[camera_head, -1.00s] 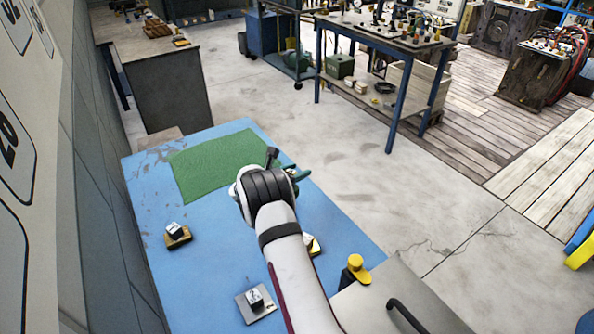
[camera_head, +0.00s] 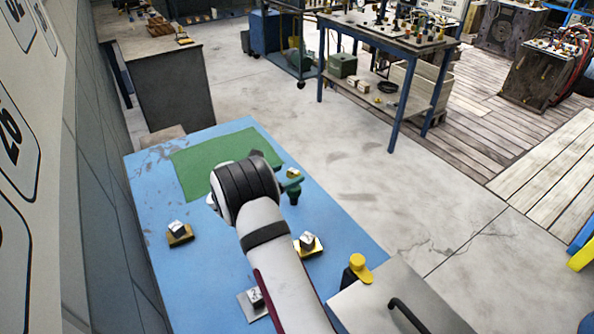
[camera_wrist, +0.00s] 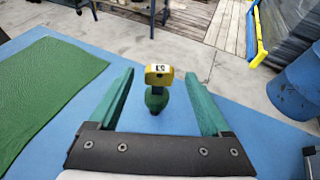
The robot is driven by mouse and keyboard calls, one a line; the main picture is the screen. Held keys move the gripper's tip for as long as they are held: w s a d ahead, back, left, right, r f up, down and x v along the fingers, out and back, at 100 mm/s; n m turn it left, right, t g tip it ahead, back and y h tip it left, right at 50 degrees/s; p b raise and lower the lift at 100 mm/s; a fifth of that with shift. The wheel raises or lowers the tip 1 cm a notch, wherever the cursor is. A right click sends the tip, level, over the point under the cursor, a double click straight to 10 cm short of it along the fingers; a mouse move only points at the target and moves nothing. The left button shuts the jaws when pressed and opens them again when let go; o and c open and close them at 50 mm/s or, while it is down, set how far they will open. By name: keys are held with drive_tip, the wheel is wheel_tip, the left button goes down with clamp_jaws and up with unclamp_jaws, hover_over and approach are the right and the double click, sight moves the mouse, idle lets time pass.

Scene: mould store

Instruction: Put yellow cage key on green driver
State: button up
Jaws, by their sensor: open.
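The yellow cage key (camera_wrist: 159,75), a small block with a dark-on-white label, shows in the wrist view directly above the green driver (camera_wrist: 156,102). It appears to sit on the driver's top; exact contact cannot be told. The driver stands upright on the blue table. My gripper (camera_wrist: 160,80) is open, its two green fingers either side of the key and driver with clear gaps. In the head view the key (camera_head: 292,173) and driver (camera_head: 294,197) show just right of my gripper, partly covered by a green finger.
A green mat (camera_head: 205,160) lies on the blue table (camera_head: 215,270). Small numbered blocks on plates stand at the left (camera_head: 179,233), beside my arm (camera_head: 308,243) and nearer the front (camera_head: 256,300). A yellow-topped post (camera_head: 357,268) stands at the right.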

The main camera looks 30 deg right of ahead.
drive_tip(key=s+a+r+m+g+y, duration=0.25)
drive_tip(key=s+r+m, duration=0.3)
drive_tip(key=s, duration=0.35)
drive_tip(key=s+a+r+m+g+y, duration=0.15)
drive_tip(key=s+a+r+m, duration=0.25)
drive_tip(key=s+m, duration=0.4)
drive_tip(key=s+a+m+g+y, duration=0.1)
drive_tip(key=s+a+m+y, duration=0.9)
drive_tip(key=s+a, duration=1)
drive_tip(key=s+m, duration=0.3)
drive_tip(key=m, duration=0.1)
drive_tip(key=shift+s+r+m, duration=0.35)
drive_tip(key=shift+s, duration=0.05)
